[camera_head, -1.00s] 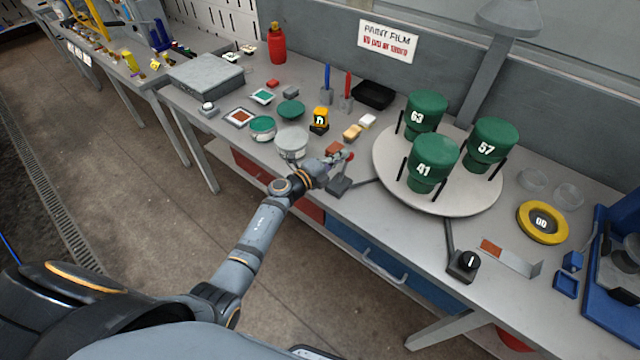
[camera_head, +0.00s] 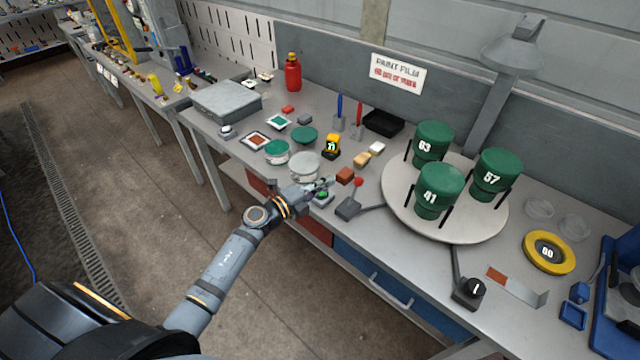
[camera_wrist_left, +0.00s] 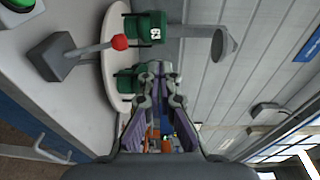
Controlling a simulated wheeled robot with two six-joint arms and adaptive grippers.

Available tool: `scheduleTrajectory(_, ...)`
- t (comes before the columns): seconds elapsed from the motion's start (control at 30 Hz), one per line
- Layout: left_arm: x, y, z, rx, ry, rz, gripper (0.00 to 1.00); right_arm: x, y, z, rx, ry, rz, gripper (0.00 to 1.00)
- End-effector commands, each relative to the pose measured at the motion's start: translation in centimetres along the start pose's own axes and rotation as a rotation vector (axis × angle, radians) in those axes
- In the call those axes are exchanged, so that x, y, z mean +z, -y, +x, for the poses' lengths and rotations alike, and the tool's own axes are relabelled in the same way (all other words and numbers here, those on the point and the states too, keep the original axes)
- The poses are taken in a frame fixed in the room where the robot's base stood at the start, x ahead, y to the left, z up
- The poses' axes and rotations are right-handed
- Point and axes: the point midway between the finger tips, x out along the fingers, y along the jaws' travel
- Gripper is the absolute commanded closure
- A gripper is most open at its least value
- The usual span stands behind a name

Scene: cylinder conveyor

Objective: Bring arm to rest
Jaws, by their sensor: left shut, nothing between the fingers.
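My left gripper (camera_head: 326,185) reaches in from the left over the bench's front edge in the head view. Green cylinders marked 63 (camera_head: 432,143), 57 (camera_head: 496,174) and 41 (camera_head: 438,190) stand upright on the round white turntable (camera_head: 462,229), to the right of my gripper. My right gripper is in neither view.
A black knob box (camera_head: 468,291) and yellow ring (camera_head: 548,252) are at right. The floor (camera_head: 150,230) in front is clear.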

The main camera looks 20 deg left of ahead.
Motion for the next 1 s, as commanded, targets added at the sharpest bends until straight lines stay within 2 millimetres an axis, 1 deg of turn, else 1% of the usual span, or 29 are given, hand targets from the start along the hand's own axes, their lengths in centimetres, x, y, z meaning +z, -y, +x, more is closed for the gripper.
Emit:
scheduleTrajectory(0.03, 0.1, 0.2, -0.7, 0.002, 0.0, 0.002, 1.0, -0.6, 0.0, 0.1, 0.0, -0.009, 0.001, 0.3)
scheduleTrajectory(0.1, 0.1, 0.5, -1.3, 0.001, 0.001, 0.001, 1.0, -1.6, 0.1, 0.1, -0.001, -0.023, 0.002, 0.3)
scheduleTrajectory(0.23, 0.0, 0.8, -1.8, 0.001, 0.0, -0.001, 1.0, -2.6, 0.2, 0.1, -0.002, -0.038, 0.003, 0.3)
scheduleTrajectory(0.33, 0.0, 0.9, -1.9, 0.0, 0.0, -0.002, 1.0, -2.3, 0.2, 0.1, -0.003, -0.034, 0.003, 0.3)
scheduleTrajectory(0.53, 0.1, 0.9, -1.8, 0.0, 0.001, -0.002, 1.0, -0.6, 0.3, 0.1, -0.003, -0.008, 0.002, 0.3)
scheduleTrajectory(0.7, 0.1, 0.9, -1.8, 0.0, 0.001, -0.002, 1.0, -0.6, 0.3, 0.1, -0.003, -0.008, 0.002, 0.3)
scheduleTrajectory(0.77, 0.2, 0.3, -1.9, 0.004, 0.009, -0.019, 1.0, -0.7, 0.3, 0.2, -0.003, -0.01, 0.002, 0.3)
scheduleTrajectory(0.83, 1.0, -1.9, -2.3, 0.017, 0.047, -0.087, 1.0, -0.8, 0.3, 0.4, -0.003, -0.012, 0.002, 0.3)
scheduleTrajectory(0.87, 1.4, -3.4, -2.6, 0.026, 0.072, -0.134, 1.0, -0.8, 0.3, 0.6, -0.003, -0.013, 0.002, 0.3)
scheduleTrajectory(0.97, 3.4, -10.5, -4.5, 0.075, 0.206, -0.344, 1.0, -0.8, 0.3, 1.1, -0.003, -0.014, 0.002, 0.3)
scheduleTrajectory(1.0, 4.0, -13.9, -5.7, 0.1, 0.272, -0.437, 1.0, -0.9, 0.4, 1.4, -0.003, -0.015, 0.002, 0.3)
